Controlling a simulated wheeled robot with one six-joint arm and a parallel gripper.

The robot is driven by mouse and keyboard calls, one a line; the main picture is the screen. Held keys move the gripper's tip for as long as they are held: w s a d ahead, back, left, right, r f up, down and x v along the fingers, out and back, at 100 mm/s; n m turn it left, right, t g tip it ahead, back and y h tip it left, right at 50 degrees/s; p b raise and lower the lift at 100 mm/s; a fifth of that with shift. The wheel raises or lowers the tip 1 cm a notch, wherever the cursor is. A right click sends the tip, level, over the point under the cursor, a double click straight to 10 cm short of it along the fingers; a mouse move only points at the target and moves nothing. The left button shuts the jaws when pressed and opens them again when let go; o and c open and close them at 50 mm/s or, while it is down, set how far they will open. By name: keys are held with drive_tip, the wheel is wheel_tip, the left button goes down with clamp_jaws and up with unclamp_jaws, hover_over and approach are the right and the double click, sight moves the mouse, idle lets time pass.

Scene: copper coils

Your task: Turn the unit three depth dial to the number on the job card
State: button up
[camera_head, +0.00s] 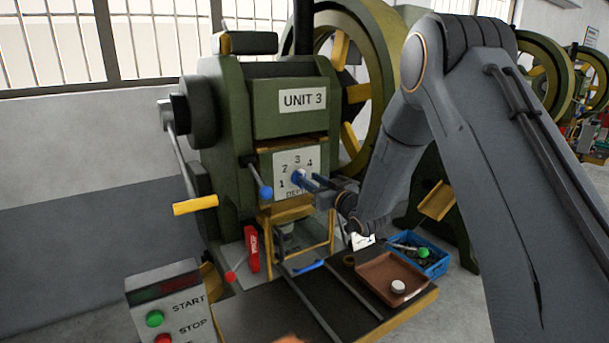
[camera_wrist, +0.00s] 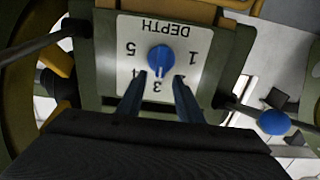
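The unit three depth dial (camera_head: 297,176) is a blue knob on a white plate numbered around it on the green press. In the wrist view the plate appears upside down, and the dial (camera_wrist: 161,58) has a pale pointer mark facing roughly the 3. My gripper (camera_head: 308,180) is in front of the dial. In the wrist view its two dark blue fingers (camera_wrist: 159,80) are apart, with tips just short of the knob and nothing visible between them. Whether they touch the knob I cannot tell. A small white card (camera_head: 362,241) stands by the bench; its writing is too small to read.
A blue-knobbed lever (camera_head: 265,190) sticks out left of the dial plate; its ball shows in the wrist view (camera_wrist: 274,122). A yellow-handled lever (camera_head: 195,205) is further left. Below are a start/stop box (camera_head: 170,310), brown tray (camera_head: 386,268) and blue crate (camera_head: 434,268).

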sight(303, 175)
drive_tip(key=shift+p+x, duration=0.6)
drive_tip(key=shift+x, duration=1.5)
drive_tip(key=shift+c, duration=0.5)
clamp_jaws()
